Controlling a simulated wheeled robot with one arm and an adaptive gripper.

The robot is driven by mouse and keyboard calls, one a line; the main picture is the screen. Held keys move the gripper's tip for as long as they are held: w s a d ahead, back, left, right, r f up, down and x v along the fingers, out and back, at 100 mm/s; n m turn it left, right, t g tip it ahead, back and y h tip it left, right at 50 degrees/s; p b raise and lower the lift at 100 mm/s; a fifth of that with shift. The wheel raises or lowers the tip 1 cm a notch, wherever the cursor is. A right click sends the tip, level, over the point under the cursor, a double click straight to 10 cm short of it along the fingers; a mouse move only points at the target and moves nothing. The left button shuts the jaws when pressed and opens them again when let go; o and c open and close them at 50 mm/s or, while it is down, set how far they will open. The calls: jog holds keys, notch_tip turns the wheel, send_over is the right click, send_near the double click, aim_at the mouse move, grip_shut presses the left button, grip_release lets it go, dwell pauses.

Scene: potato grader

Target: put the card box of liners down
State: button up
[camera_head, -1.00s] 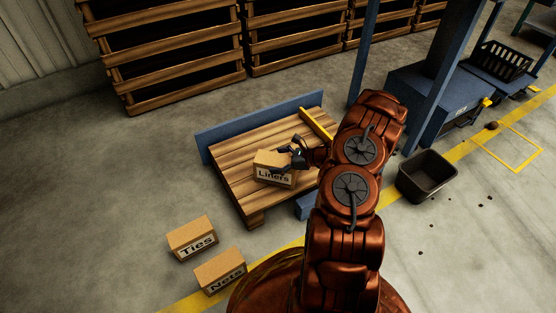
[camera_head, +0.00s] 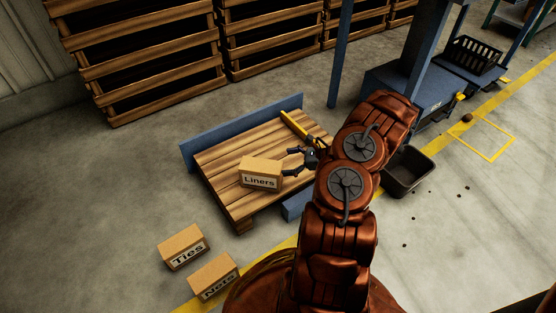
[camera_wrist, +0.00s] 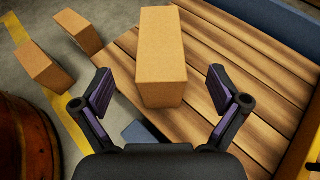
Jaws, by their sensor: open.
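The card box of liners (camera_head: 260,174), labelled "Liners", stands upright on the wooden slatted pallet (camera_head: 222,156), near its front middle. It also shows in the wrist view (camera_wrist: 162,56), just beyond and between the fingertips. My gripper (camera_head: 291,161) is open and empty, just to the right of the box, with a small gap between them. In the wrist view my gripper (camera_wrist: 160,88) has its two fingers spread wide and holds nothing.
Boxes labelled "Ties" (camera_head: 182,247) and "Nets" (camera_head: 214,277) stand on the floor at front left. A blue board (camera_head: 240,131) edges the pallet's back. A black bin (camera_head: 407,172) stands right of my arm. Large slatted crates (camera_head: 140,60) line the back.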

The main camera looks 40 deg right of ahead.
jog(key=a+r+n, duration=0.1)
jog(key=w+a+r+n+g+y, duration=0.1)
jog(key=a+r, duration=0.2)
jog(key=r, duration=0.1)
jog(key=shift+w+a+r+n+g, duration=0.2)
jog(key=shift+w+a+n+g, duration=0.1)
jog(key=shift+a+n, duration=0.1)
jog(key=s+a+r+n+g+y, duration=0.1)
jog(key=a+r+n+g, duration=0.25)
jog(key=a+r, duration=0.35)
jog(key=a+r+n+g+y, duration=0.1)
jog(key=a+r+n+g, duration=0.3)
jog(key=a, duration=0.6)
jog(key=s+a+r+n+g+h, duration=0.3)
jog(key=s+a+r+n+g, duration=0.1)
jog(key=s+a+r+n, duration=0.5)
jog(key=s+r+n+h, duration=0.3)
jog(key=s+n+h, duration=0.5)
jog(key=s, duration=1.3)
jog(key=shift+d+r+n+g+h, duration=0.2)
jog(key=shift+n+g+h, duration=0.15)
jog(key=shift+n+h, duration=0.1)
